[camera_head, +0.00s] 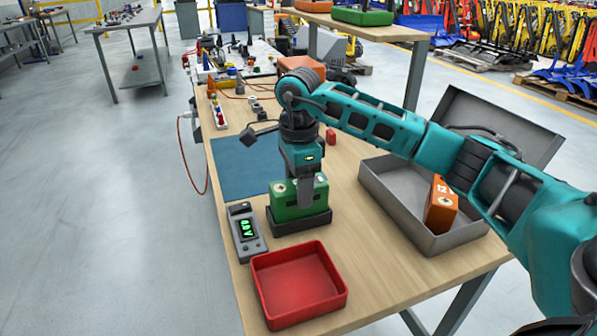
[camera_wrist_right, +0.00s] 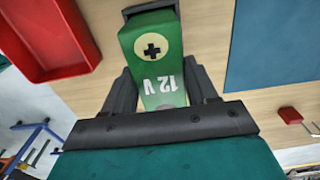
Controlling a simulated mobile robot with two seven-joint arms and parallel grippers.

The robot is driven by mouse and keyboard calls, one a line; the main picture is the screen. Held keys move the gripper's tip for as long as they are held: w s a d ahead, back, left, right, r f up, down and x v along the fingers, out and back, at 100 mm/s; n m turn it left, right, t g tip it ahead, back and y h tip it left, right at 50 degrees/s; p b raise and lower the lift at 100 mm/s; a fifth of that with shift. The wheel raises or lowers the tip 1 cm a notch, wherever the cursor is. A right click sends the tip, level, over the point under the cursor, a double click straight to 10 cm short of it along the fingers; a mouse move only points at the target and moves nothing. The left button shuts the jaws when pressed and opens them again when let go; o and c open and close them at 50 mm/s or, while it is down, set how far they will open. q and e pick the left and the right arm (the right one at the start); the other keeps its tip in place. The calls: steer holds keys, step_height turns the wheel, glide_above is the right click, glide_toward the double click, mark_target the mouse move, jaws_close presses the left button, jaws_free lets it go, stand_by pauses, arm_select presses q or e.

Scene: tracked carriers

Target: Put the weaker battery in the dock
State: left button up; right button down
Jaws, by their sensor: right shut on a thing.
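A green battery (camera_head: 287,204) is upright in a low black cradle (camera_head: 300,224) near the table's left edge. My right gripper (camera_head: 306,192) comes down from above and is shut on it. In the right wrist view the green battery (camera_wrist_right: 158,62) shows a plus mark and "12 V" between the fingers. I cannot tell whether it rests fully on the cradle floor. A grey meter (camera_head: 246,231) with lit green figures, too small to read surely, stands left of the cradle. An orange battery (camera_head: 441,206) marked "12" leans inside an open grey case (camera_head: 398,213). My left gripper is not in view.
An empty red tray (camera_head: 297,284) sits at the table's near edge. A blue mat (camera_head: 240,165) lies behind the cradle. A small red block (camera_head: 331,137) and a power strip (camera_head: 218,112) are farther back. Bare wood lies between the cradle and the case.

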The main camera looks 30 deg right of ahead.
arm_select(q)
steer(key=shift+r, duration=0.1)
arm_select(e)
steer(key=shift+f, duration=0.15)
steer(key=shift+f, duration=0.1)
steer(key=shift+c, duration=1.6)
jaws_free()
steer(key=shift+f, duration=0.15)
steer(key=shift+r, duration=0.45)
arm_select(q)
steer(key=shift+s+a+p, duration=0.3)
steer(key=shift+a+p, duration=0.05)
steer(key=shift+p, duration=0.45)
arm_select(e)
step_height(320, 180, up, 12)
steer(key=shift+f, duration=0.25)
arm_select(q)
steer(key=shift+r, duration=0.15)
